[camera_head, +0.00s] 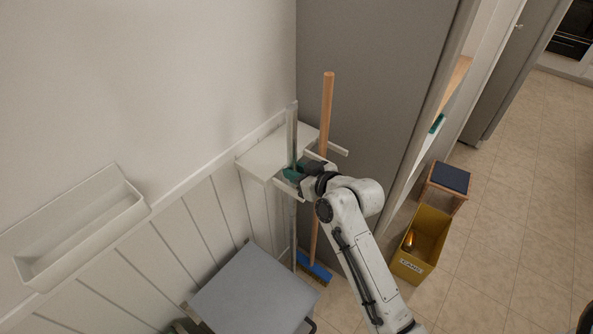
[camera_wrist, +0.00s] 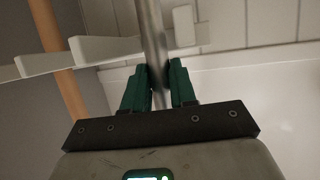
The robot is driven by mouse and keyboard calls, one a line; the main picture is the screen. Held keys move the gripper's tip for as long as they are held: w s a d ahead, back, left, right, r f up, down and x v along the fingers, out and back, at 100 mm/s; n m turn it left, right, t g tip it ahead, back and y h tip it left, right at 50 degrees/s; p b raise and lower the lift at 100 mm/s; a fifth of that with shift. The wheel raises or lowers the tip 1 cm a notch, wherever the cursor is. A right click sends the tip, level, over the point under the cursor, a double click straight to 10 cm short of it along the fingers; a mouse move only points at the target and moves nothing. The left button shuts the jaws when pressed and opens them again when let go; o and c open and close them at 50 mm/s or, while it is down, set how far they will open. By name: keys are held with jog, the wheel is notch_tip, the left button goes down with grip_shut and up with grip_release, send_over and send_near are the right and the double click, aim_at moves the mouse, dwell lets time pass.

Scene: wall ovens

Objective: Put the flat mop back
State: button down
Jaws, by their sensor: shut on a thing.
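The flat mop's grey metal pole (camera_head: 291,125) stands near upright at the white wall rack (camera_head: 262,160). My gripper (camera_head: 292,174) is shut on this pole at about rack height. In the wrist view the pole (camera_wrist: 151,30) runs between the two green fingers of my gripper (camera_wrist: 159,78). White rack prongs (camera_wrist: 95,50) are close to the pole there; I cannot tell whether the pole is seated between them. The pole's lower part passes down behind the grey seat or table, and the mop head is hidden.
A broom with a wooden handle (camera_head: 327,105) and blue head (camera_head: 314,267) hangs at the rack just right of the pole. A grey tabletop (camera_head: 255,292) is below. A yellow bin (camera_head: 423,240) and a stool (camera_head: 450,178) stand right. A white wall tray (camera_head: 80,230) is left.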

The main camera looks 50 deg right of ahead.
jog(key=c, duration=0.9)
grip_release()
jog(key=b+v, duration=0.1)
jog(key=v, duration=1.1)
jog(key=s+a+f+n+g+y, duration=0.1)
jog(key=s+a+f+g, duration=0.15)
jog(key=a+f, duration=0.2)
jog(key=s+a+f+g+y, duration=0.2)
jog(key=a+f+g, duration=0.15)
jog(key=f, duration=0.25)
jog(key=s+a+f+g, duration=0.2)
jog(key=s+f+g, duration=0.1)
jog(key=s, duration=0.2)
jog(key=s+a+f+g+h, duration=0.1)
jog(key=s+a+f+g, duration=0.1)
jog(key=s, duration=0.4)
jog(key=shift+a+f+g, duration=0.35)
jog(key=shift+g, duration=0.35)
